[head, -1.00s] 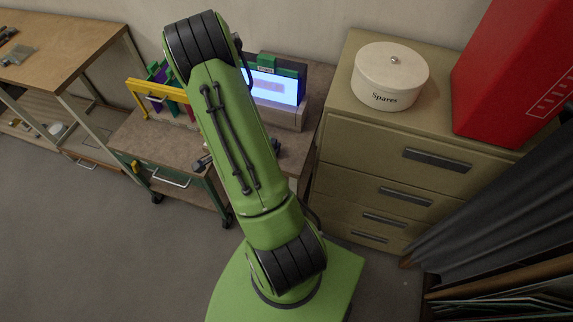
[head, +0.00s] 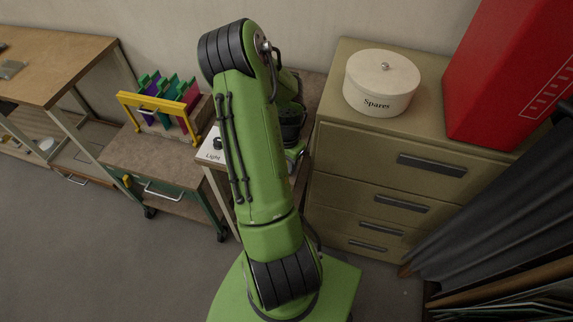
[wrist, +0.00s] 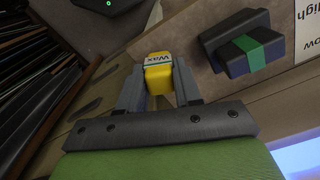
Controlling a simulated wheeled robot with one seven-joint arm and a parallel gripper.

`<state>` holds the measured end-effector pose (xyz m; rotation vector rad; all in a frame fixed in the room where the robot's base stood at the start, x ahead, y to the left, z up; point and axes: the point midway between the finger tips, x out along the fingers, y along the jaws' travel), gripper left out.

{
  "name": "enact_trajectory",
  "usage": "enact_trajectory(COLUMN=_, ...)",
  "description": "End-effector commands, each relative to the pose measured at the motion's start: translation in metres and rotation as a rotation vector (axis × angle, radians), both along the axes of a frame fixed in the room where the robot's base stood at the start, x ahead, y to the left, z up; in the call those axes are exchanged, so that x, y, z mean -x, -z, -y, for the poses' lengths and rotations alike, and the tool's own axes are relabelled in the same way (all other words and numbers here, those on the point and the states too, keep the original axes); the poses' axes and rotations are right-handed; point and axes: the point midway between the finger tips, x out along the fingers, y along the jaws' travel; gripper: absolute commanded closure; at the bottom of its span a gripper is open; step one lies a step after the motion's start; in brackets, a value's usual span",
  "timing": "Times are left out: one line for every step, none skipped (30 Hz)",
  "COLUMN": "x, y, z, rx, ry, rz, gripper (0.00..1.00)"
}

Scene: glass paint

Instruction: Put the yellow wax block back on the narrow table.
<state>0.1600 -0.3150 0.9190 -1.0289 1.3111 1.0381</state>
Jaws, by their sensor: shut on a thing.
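The yellow wax block (wrist: 158,70), marked "Wax", is between the two grey fingers of my gripper (wrist: 158,88) in the wrist view. My gripper is shut on it. In the head view my green arm rises in the middle and hides the block and most of my gripper. A brown-topped table (head: 135,155) with a drawer and castors stands left of my arm. I cannot tell which surface is the narrow table. A brown surface (wrist: 228,92) shows beyond the fingers in the wrist view.
A dark block with a green band (wrist: 254,52) lies right of my gripper, near a white lettered panel (wrist: 309,35). A yellow-framed rack (head: 160,105) stands on the brown-topped table. The drawer cabinet (head: 335,180) right of my arm bears a "Spares" tin (head: 382,88) and a red box (head: 510,75).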

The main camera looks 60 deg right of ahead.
Motion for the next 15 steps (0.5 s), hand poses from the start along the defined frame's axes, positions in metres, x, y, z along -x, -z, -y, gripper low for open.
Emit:
enact_trajectory(x=0.0004, y=0.0066, z=0.0001, rx=0.000, ry=0.001, rz=-0.001, gripper=0.97)
enact_trajectory(x=0.0002, y=0.0083, z=0.0001, rx=0.000, ry=0.001, rz=0.000, gripper=0.97)
enact_trajectory(x=-0.0001, y=0.0087, z=0.0003, rx=0.001, ry=0.000, rz=0.001, gripper=0.97)
enact_trajectory(x=-0.0003, y=0.0085, z=0.0003, rx=0.001, ry=0.000, rz=0.002, gripper=0.97)
enact_trajectory(x=-0.0004, y=0.0081, z=0.0004, rx=0.002, ry=0.000, rz=0.001, gripper=0.97)
enact_trajectory(x=-0.0005, y=0.0079, z=0.0004, rx=0.001, ry=0.000, rz=0.002, gripper=0.97)
enact_trajectory(x=-0.0005, y=0.0079, z=0.0003, rx=0.001, ry=0.000, rz=0.002, gripper=0.97)
enact_trajectory(x=-0.0005, y=0.0078, z=0.0003, rx=0.001, ry=0.000, rz=0.002, gripper=0.97)
enact_trajectory(x=-0.0006, y=0.0085, z=0.0003, rx=0.001, ry=0.000, rz=0.002, gripper=0.97)
enact_trajectory(x=-0.0006, y=0.0097, z=0.0003, rx=0.001, ry=0.000, rz=0.002, gripper=0.97)
enact_trajectory(x=-0.0006, y=0.0102, z=0.0002, rx=0.001, ry=0.000, rz=0.002, gripper=0.65)
enact_trajectory(x=-0.0006, y=0.0095, z=0.0002, rx=0.001, ry=0.000, rz=0.002, gripper=0.59)
enact_trajectory(x=-0.0006, y=0.0093, z=0.0002, rx=0.001, ry=0.000, rz=0.002, gripper=0.54)
enact_trajectory(x=-0.0006, y=0.0092, z=0.0002, rx=0.001, ry=0.000, rz=0.002, gripper=0.49)
enact_trajectory(x=-0.0006, y=0.0091, z=0.0002, rx=0.001, ry=0.000, rz=0.002, gripper=0.43)
